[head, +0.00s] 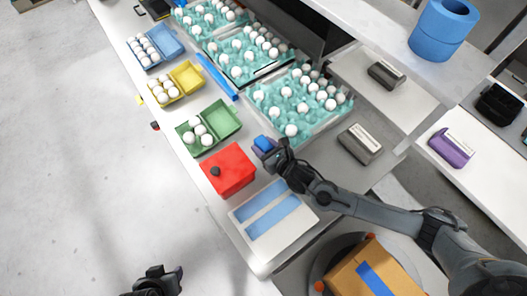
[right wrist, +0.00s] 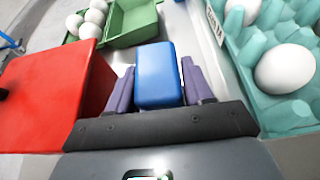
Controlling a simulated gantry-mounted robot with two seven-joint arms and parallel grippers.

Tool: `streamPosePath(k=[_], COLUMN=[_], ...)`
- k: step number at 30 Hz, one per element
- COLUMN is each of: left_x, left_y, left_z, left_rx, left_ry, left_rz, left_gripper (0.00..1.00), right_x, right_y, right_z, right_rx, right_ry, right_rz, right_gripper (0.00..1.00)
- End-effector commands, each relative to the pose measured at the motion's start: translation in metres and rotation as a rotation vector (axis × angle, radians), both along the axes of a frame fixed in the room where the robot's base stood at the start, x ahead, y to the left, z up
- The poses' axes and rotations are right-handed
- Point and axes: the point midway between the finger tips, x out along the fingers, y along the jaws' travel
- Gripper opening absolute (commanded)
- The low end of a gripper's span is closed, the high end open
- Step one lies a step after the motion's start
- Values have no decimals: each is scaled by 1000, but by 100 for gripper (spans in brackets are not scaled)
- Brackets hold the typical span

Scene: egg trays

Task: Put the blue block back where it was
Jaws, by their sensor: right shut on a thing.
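The blue block (right wrist: 157,72) is between the two purple fingers of my right gripper (right wrist: 160,88), which is shut on it. In the head view the block (head: 264,144) shows at the tip of my right gripper (head: 272,152), to the right of the red box and below the green egg carton. I cannot tell whether the block touches the table. My left gripper (head: 158,280) is at the bottom edge of the head view, off the table; whether it is open or shut is unclear.
The red box (head: 232,176) stands close left of my right gripper; the green carton (head: 222,116) holds several eggs. A teal egg tray (head: 338,108) lies to the right. A white box with blue stripes (head: 243,214) sits nearer. A blue bar (head: 217,76) lies between cartons and trays.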

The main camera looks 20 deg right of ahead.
Motion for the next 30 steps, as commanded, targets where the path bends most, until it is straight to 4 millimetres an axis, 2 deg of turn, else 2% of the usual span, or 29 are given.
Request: streamPosePath(k=[4, 12, 26, 27, 30], left_x=[0, 0, 0, 0, 0], left_y=[0, 1, 3, 3, 3], left_z=[-1, -4, -6, -7, -6], left_rx=[0, 4, 14, 14, 13], left_ry=[0, 0, 1, 1, 1], left_rz=[0, -3, -9, -9, -9], left_gripper=[43, 43, 43, 43, 43], right_x=[2, 2, 2, 2, 2], right_y=[1, 1, 1, 1, 1], right_z=[-6, -37, -44, -45, -44], right_rx=[0, 1, 0, 0, 0], right_ry=[1, 0, -1, 0, 0], right_rz=[0, 0, 0, 0, 0], right_gripper=[14, 14, 14, 52, 68])
